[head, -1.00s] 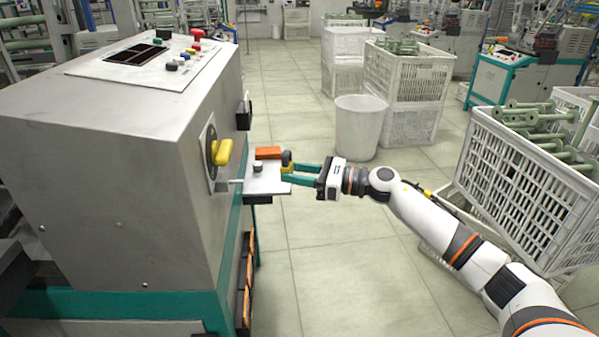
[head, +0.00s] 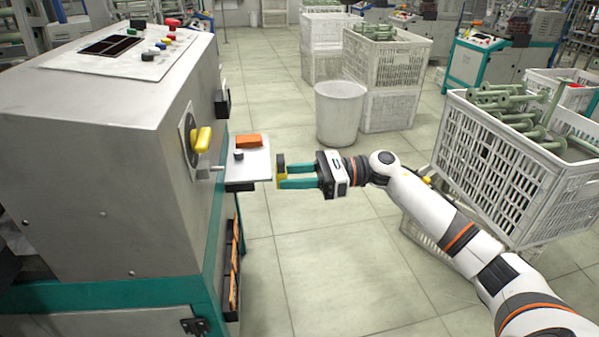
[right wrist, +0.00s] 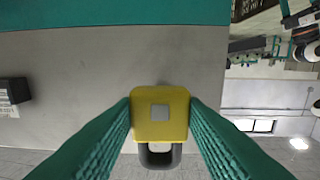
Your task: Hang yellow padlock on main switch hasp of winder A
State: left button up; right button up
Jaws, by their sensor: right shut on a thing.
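The yellow padlock (head: 281,182) is between the teal fingertips of my right gripper (head: 287,176), which is shut on it. It is in the air just right of a small shelf on the winder. In the right wrist view the padlock (right wrist: 160,112) shows its yellow body, with a grey shackle on the lower side. The main switch (head: 191,143) has a yellow handle on the side of winder A (head: 110,180). A small metal piece (head: 216,168) sticks out below the handle; I cannot tell if it is the hasp. My left gripper is not in view.
The small shelf (head: 246,174) carries an orange block (head: 248,141) and a dark knob (head: 239,155). A white bin (head: 340,112) stands behind my gripper. Crates of bobbins (head: 505,165) stand at the right. The floor between is clear.

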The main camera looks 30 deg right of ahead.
jog(key=shift+r+p+x, duration=0.25)
jog(key=shift+p+x, duration=0.45)
jog(key=shift+x, duration=0.3)
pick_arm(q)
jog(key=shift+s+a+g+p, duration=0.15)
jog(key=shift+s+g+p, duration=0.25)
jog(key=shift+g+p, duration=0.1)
pick_arm(e)
jog(key=x, duration=0.2)
jog(key=shift+w+a+f, duration=0.15)
jog(key=shift+a+f, duration=0.1)
jog(key=shift+f, duration=0.05)
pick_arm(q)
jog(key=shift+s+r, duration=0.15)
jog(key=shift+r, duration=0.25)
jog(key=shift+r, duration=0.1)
pick_arm(e)
jog(key=shift+a, duration=0.2)
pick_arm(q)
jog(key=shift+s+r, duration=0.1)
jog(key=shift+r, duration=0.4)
pick_arm(e)
jog(key=shift+x, duration=1)
